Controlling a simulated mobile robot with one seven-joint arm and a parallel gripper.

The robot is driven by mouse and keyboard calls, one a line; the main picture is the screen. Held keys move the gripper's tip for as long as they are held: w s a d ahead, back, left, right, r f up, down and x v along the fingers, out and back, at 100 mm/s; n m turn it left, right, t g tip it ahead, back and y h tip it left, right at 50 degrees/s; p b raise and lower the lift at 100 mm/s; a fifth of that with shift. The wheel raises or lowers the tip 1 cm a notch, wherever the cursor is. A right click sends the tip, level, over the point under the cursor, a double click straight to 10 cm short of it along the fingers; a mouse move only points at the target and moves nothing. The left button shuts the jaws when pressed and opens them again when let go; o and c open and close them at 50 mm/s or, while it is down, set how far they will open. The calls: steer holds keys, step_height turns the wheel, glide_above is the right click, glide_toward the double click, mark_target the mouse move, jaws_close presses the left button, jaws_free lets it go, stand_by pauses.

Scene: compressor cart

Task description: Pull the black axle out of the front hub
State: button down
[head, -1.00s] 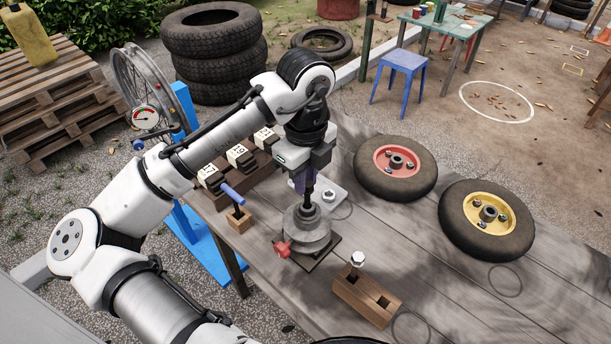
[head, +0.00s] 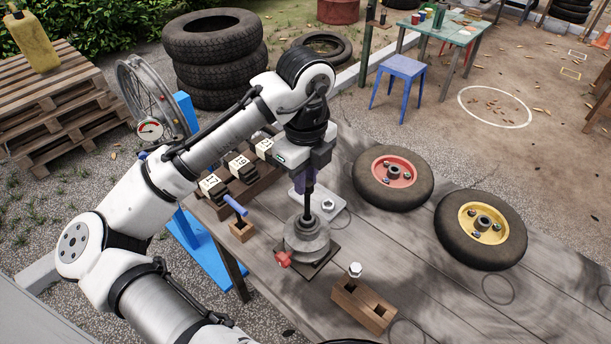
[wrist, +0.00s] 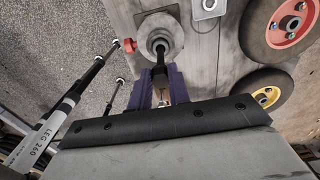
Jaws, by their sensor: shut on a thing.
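The black axle (head: 309,205) stands upright above the grey front hub (head: 307,242), its lower end hidden in or behind the hub's dark collar. My gripper (head: 306,186), with purple fingers, is shut on the upper part of the axle, straight above the hub. In the wrist view, the axle (wrist: 161,64) runs from between my gripper's fingers (wrist: 162,84) toward the hub (wrist: 158,31). How much of the axle is inside the hub is hidden. The hub sits on a dark plate, with a red knob (head: 283,259) at its side.
A wooden block with a bolt (head: 364,303) stands in front of the hub. Red-rimmed (head: 393,178) and yellow-rimmed (head: 482,229) wheels lie right.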

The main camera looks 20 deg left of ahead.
steer(key=shift+r+p, duration=2.15)
steer(key=shift+r, duration=0.45)
steer(key=shift+f, duration=0.15)
